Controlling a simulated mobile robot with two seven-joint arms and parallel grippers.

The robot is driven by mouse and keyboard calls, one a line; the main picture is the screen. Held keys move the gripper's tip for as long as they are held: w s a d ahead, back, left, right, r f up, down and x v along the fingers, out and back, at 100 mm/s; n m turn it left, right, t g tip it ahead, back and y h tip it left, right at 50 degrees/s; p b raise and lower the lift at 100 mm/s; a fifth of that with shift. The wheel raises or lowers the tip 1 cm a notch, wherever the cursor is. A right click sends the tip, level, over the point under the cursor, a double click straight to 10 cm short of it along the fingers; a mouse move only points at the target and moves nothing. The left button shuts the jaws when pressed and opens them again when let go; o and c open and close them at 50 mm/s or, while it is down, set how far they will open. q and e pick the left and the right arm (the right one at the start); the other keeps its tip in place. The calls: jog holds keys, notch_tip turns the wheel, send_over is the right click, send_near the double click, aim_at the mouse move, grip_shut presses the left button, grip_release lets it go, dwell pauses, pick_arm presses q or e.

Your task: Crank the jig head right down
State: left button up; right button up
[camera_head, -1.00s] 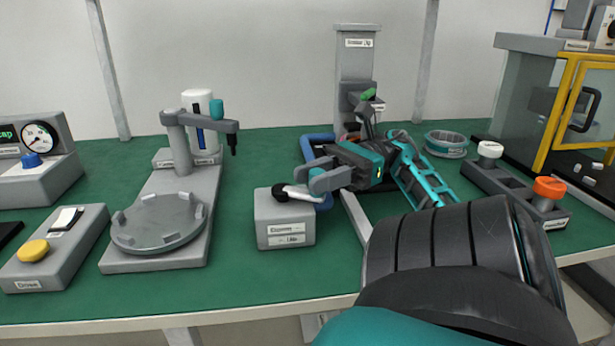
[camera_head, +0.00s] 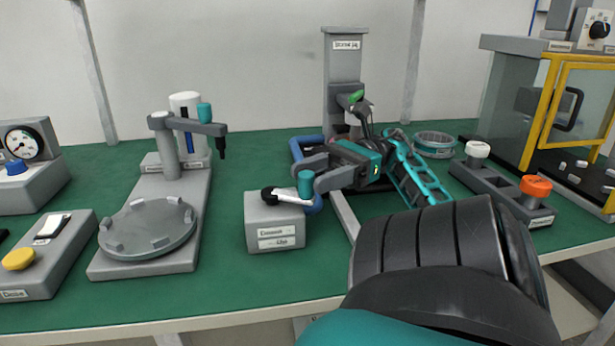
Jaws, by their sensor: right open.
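The jig (camera_head: 344,60) is a grey column at the back centre, and my right arm partly hides its head. The crank box (camera_head: 276,228) stands in front of it. Its white crank arm (camera_head: 290,194) points right from a black hub and carries an upright teal knob (camera_head: 305,183). My right gripper (camera_head: 308,174) is open with its fingers pointing left at the knob. The knob shows between or just in front of the fingertips; I cannot tell whether they touch it. My left gripper is out of view.
A grey stand with a round plate (camera_head: 150,228) and overhanging arm is at left. A block with white and orange knobs (camera_head: 535,186) and a yellow-framed cabinet (camera_head: 545,100) are at right. Green table shows clear in front.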

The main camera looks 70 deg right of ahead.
jog(key=shift+v, duration=2.6)
jog(key=shift+c, duration=0.3)
